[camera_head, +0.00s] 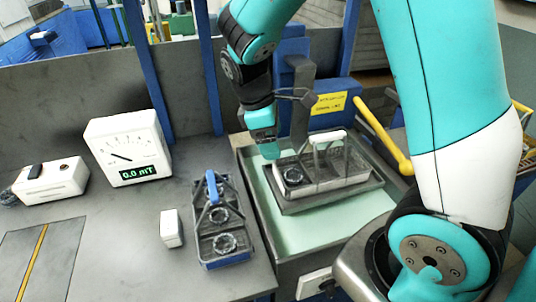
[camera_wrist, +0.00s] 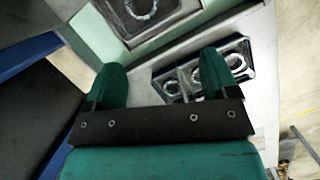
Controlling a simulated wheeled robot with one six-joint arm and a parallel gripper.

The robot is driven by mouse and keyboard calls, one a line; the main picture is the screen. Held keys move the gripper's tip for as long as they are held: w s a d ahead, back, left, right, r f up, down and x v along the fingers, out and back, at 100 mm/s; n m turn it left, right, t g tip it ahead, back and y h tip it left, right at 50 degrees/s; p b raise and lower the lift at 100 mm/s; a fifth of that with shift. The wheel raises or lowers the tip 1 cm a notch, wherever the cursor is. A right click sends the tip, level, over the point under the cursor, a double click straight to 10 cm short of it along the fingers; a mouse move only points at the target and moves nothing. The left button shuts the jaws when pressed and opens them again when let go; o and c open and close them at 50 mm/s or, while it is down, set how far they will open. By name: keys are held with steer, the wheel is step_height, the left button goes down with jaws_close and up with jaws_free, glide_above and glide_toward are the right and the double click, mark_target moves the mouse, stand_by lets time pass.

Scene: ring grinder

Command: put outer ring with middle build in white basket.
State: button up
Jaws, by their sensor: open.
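A grey basket with a white handle (camera_head: 330,136) sits in a metal tray on the pale green machine bed. A dark ring (camera_head: 293,176) shows in its left part. A second basket with a blue handle (camera_head: 212,188) stands on the grey table. It holds a ring in the middle (camera_head: 219,215) and another at the front (camera_head: 226,243). I cannot tell the rings' builds. My gripper (camera_head: 267,148) is open and empty, above the left back corner of the tray.
A meter (camera_head: 128,150) reading 0.0 mT, a white box with a black switch (camera_head: 50,180) and a small white block (camera_head: 171,228) stand on the table. A yellow handle (camera_head: 383,138) and the blue machine post (camera_head: 295,75) flank the tray.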

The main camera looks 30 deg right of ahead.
steer(key=s+a+r+m+t+y, duration=0.1)
steer(key=s+a+r+y, duration=0.2)
steer(key=s+a+r, duration=0.2)
steer(key=s+a+r+m+y, duration=0.2)
steer(key=s+a+r, duration=0.4)
steer(key=s+a, duration=0.3)
steer(key=s+y, duration=0.1)
steer(key=s, duration=0.2)
steer(key=shift+s+m+t+y, duration=0.3)
steer(key=shift+t+y, duration=0.1)
